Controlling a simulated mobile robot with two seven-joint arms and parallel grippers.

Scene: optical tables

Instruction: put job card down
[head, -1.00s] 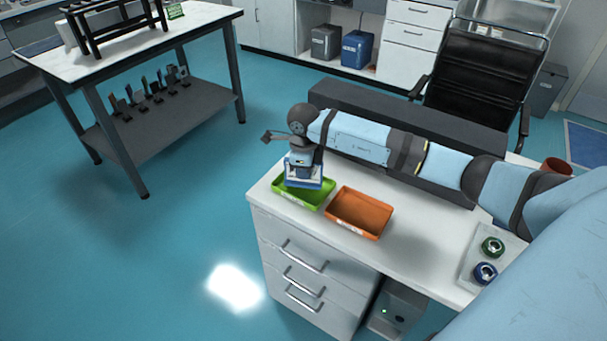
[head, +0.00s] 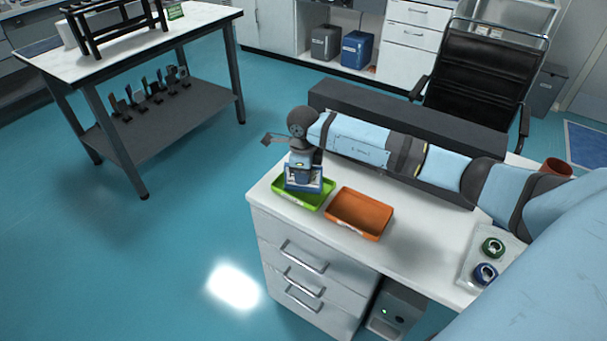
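My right arm reaches in from the right, and my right gripper (head: 303,186) points down over the green tray (head: 316,201) at the left end of the white desk. My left gripper is not in view.
An empty-looking orange tray (head: 359,213) sits right of the green tray on the white desk (head: 421,246). A black chair (head: 480,80) stands behind. A dark raised ledge runs behind my arm.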

